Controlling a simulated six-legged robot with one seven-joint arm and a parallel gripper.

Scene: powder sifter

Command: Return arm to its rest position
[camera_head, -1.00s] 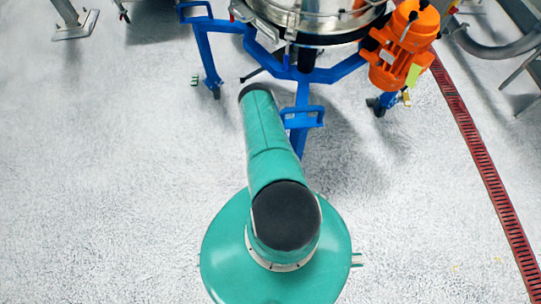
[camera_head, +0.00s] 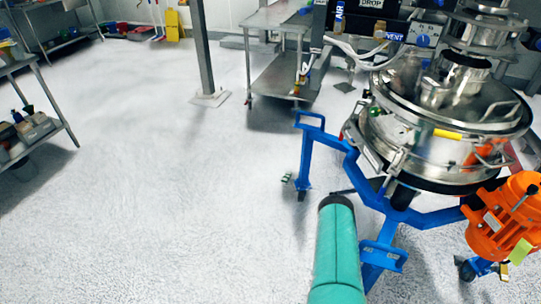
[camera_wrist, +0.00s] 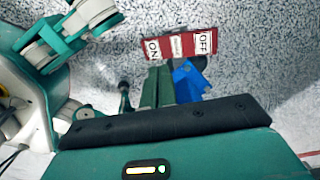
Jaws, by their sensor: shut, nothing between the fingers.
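My arm reaches up from the lower edge of the head view, with a teal link (camera_head: 338,255) ending in a black cap in front of the blue stand. My gripper (camera_wrist: 163,72) shows only in the wrist view, as narrow dark green fingers beyond a black bar. The fingers are side by side and shut, with nothing seen between them. A red plate marked ON and OFF (camera_wrist: 182,45) lies behind the fingertips. A blue piece (camera_wrist: 188,80) is just right of them. I cannot tell whether the fingers touch either. The head view does not show the gripper.
A steel sifter (camera_head: 420,150) on a blue wheeled stand (camera_head: 352,165) fills the right, with an orange motor (camera_head: 500,218). A steel table (camera_head: 275,75) and a post (camera_head: 203,50) stand behind. A shelf (camera_head: 62,105) is at the left edge. The left floor is open.

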